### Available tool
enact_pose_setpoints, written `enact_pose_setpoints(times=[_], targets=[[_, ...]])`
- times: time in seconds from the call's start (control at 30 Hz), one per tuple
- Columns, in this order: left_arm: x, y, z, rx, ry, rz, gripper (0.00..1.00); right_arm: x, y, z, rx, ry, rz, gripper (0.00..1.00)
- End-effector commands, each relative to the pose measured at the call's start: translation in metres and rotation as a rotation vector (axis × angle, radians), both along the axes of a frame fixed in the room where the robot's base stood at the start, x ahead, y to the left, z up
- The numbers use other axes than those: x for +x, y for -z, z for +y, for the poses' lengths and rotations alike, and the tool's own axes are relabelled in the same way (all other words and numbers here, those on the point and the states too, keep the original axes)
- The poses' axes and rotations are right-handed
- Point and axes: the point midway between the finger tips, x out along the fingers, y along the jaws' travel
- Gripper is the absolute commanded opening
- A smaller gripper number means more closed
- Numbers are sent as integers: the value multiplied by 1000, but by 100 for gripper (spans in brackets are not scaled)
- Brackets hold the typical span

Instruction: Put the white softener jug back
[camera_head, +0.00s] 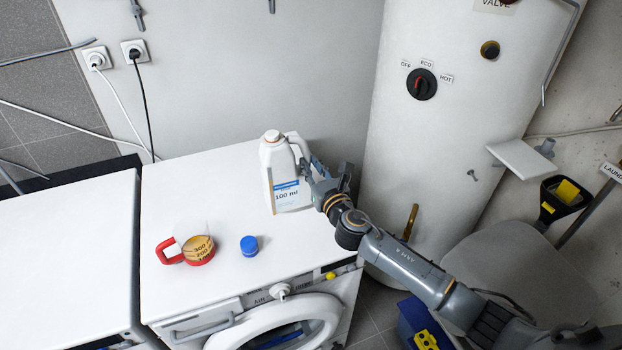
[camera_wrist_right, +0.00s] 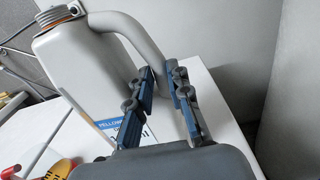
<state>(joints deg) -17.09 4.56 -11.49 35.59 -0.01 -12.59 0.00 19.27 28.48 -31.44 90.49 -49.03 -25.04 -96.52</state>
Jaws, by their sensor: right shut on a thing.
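The white softener jug (camera_head: 281,171) is upright at the back right of the washing machine top (camera_head: 215,180). Its blue and white label faces front. I cannot tell whether its base touches the top. My right gripper (camera_head: 316,174) is shut on the jug's handle, on its right side. In the right wrist view, the gripper (camera_wrist_right: 160,85) has a finger on each side of the handle of the jug (camera_wrist_right: 85,70). The jug's neck shows an orange-brown ring. My left gripper is not in view.
A measuring cup (camera_head: 198,250) with a red handle and tan contents stands at the front left of the top. A blue cap (camera_head: 249,245) lies beside it. The tall white boiler (camera_head: 440,130) stands close on the right. The top's back left is clear.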

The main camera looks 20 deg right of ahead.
Motion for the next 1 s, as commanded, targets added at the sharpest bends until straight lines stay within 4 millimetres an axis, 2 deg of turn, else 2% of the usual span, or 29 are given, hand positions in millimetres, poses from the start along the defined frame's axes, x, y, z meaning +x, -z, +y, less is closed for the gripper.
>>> enact_pose_setpoints(times=[0.1,0.27,0.53,0.97,1.0], targets=[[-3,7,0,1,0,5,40,11,8,-3,5,0,-10,0],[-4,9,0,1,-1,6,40,16,14,-5,4,-1,-10,0],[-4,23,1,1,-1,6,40,20,47,-6,6,0,-7,0],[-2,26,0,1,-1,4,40,20,52,-6,2,-1,-8,0],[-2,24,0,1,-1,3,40,19,55,-6,-1,-1,-2,26]])
